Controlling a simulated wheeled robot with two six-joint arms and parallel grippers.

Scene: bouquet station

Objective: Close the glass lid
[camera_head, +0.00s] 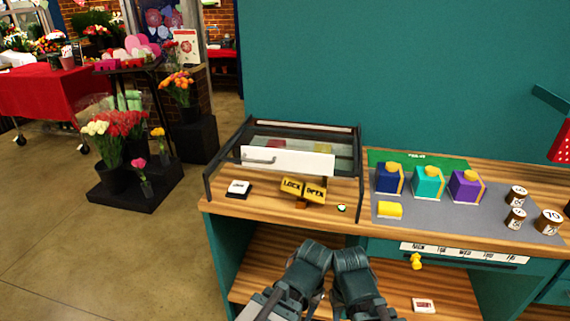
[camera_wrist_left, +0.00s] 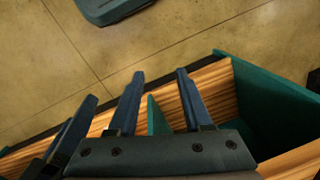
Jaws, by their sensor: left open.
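The glass lid (camera_head: 275,143) belongs to a black-framed case on the left part of the wooden counter. A white strip (camera_head: 305,161) with a grey bar handle (camera_head: 259,160) runs across its front. I cannot tell how far the lid stands open. Yellow LOCK (camera_head: 291,187) and OPEN (camera_head: 315,194) signs stand before it. In the left wrist view my left gripper (camera_wrist_left: 160,73) is open and empty, beside the counter's wooden shelf edge. Another dark blue finger shows at left there; I cannot tell whose it is. In the head view my folded arms are low, in front of the counter, away from the lid.
Blue (camera_head: 389,180), teal (camera_head: 428,182) and purple (camera_head: 466,186) boxes stand on a grey mat (camera_head: 440,217) to the right. A white-topped block (camera_head: 238,188) sits left of the signs. The lower shelf (camera_head: 270,262) is mostly clear.

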